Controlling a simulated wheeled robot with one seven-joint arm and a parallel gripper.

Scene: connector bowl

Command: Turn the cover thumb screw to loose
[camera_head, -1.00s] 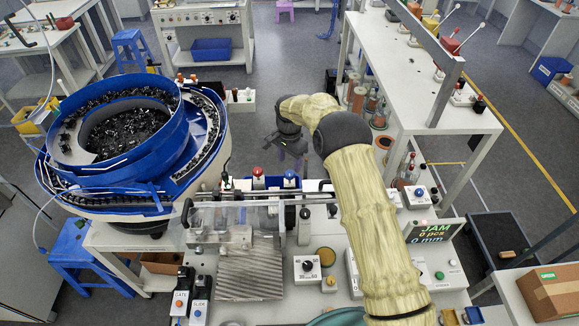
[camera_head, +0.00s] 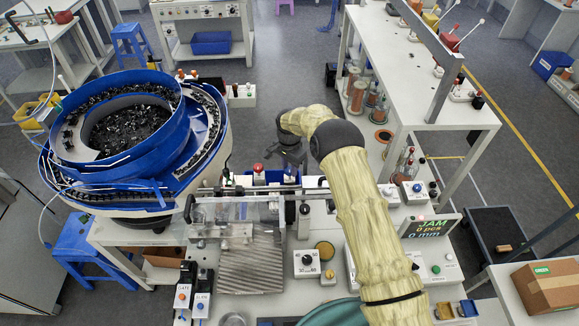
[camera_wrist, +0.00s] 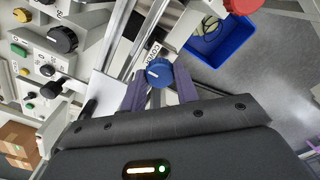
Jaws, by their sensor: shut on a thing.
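The cover thumb screw (camera_wrist: 159,72) is a round blue knob with a white pointer mark, beside a white label reading COVER in the wrist view. My gripper (camera_wrist: 160,88) has one dark purple finger on each side of the knob and is shut on it. In the head view my gripper (camera_head: 292,160) is low at the back edge of the machine bench and hides most of the knob. The clear feeder cover (camera_head: 235,212) lies to the left of it.
A red knob (camera_head: 258,169) stands left of my gripper. The blue bowl feeder (camera_head: 125,125) is at the left. A blue bin (camera_wrist: 222,38) shows beyond the knob in the wrist view.

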